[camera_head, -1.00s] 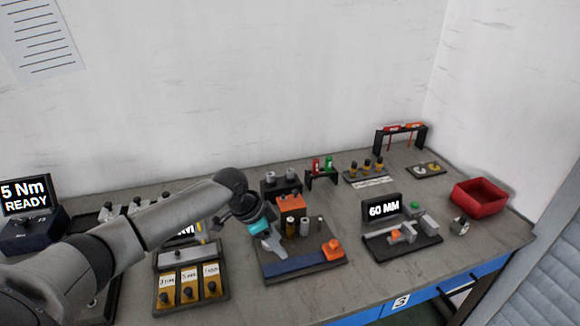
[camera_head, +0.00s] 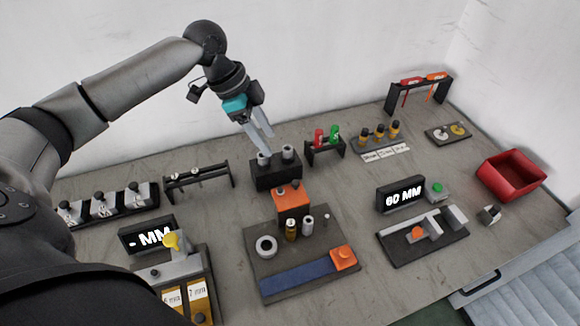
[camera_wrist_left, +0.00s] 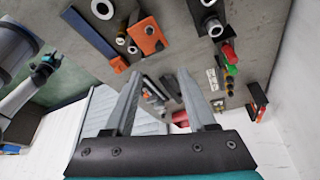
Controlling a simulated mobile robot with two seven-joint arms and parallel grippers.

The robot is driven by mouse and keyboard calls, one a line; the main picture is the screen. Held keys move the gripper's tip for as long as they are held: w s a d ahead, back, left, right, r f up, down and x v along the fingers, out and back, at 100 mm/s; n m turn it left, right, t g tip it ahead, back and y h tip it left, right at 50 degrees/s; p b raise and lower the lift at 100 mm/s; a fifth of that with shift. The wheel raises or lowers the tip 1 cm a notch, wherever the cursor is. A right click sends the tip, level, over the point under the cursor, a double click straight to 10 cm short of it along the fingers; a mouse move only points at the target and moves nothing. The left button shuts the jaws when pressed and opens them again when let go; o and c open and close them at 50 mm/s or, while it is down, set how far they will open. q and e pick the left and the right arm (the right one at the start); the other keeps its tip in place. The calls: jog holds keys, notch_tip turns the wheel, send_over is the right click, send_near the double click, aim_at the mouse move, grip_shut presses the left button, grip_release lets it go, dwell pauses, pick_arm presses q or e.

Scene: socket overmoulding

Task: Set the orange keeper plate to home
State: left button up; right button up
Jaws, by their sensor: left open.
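An orange plate (camera_head: 290,196) sits on a dark block at the back of a grey fixture board (camera_head: 262,284); it also shows in the wrist view (camera_wrist_left: 148,37). A smaller orange block (camera_head: 343,257) lies at the right end of the board's blue strip (camera_head: 296,280). I cannot tell for certain which is the keeper plate. My left gripper (camera_head: 268,145) is open and empty, behind the orange plate, above a black block (camera_head: 276,176) with two grey sleeves. In the wrist view, my right arm's teal end (camera_wrist_left: 44,65) shows at the left; its fingers are unclear.
A grey ring (camera_head: 266,247), a brass cylinder (camera_head: 291,230) and a grey cylinder (camera_head: 308,225) stand on the board. A 60 MM display station (camera_head: 401,195) is to the right, with a red bin (camera_head: 511,176) beyond. Bare bench lies between board and station.

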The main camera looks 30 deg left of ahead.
aim_at(294, 182)
pick_arm(q)
jog(key=b+x, duration=0.1)
jog(key=x, duration=1.3)
jog(key=shift+s+f, duration=0.1)
jog(key=shift+c, duration=0.4)
grip_shut()
dwell(0.4)
